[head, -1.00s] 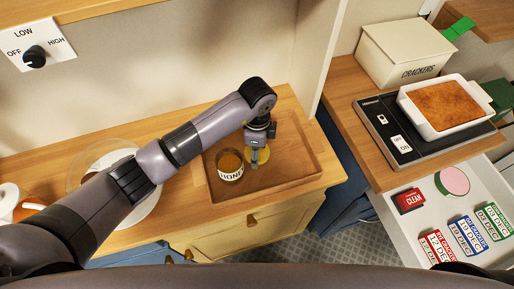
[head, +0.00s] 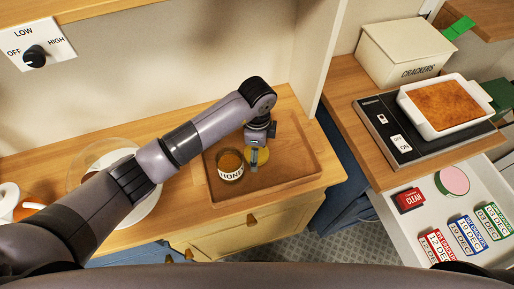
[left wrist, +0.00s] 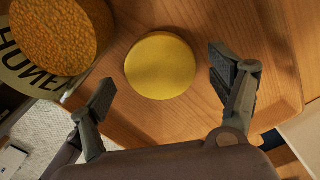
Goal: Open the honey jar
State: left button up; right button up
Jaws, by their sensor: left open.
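The honey jar (head: 231,167) stands upright and uncovered on a wooden tray (head: 300,178), its amber contents showing. In the left wrist view the jar (left wrist: 55,35) is at the upper left, partly cut off. A round yellow lid (left wrist: 160,66) lies flat on the tray beside the jar, apart from it. In the head view the lid (head: 262,154) is partly hidden by my left gripper (head: 254,161). My left gripper is open over the lid. Its fingers (left wrist: 162,84) are spread to either side of the lid, with visible gaps. My right gripper is not in view.
A glass bowl or plate (head: 150,208) is on the counter left of the tray, partly behind my arm. A tall panel edge (head: 323,60) rises right of the tray. Further right are a cracker box (head: 405,52), a baking dish (head: 445,105) and an open drawer (head: 392,215).

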pick_arm(q)
notch_tip(320, 180, up, 7)
jog(key=p, duration=0.6)
jog(key=shift+r, duration=0.15)
